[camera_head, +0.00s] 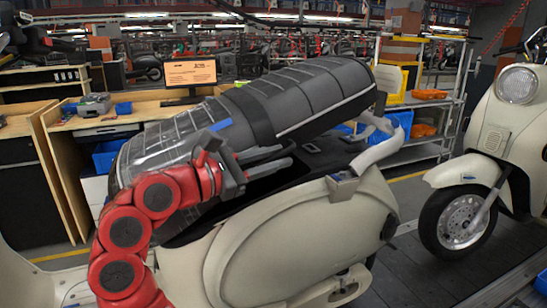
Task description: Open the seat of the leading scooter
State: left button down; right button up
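The leading scooter (290,235) is cream-coloured and fills the middle of the head view. Its dark grey seat (310,95), with a black band across it, is tilted up: the right end stands high and the left end sits low. A gap shows under the seat, with a dark opening (285,178) in the body below.
A second cream scooter (505,125) stands close behind on the right. Wooden workbenches (60,150) with a monitor (190,72) stand beyond the seat on the left. A shelf rack with orange bins (424,130) stands at the back right. Slatted floor (425,270) shows between the scooters.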

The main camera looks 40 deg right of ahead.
grip_shut()
dwell(1.3)
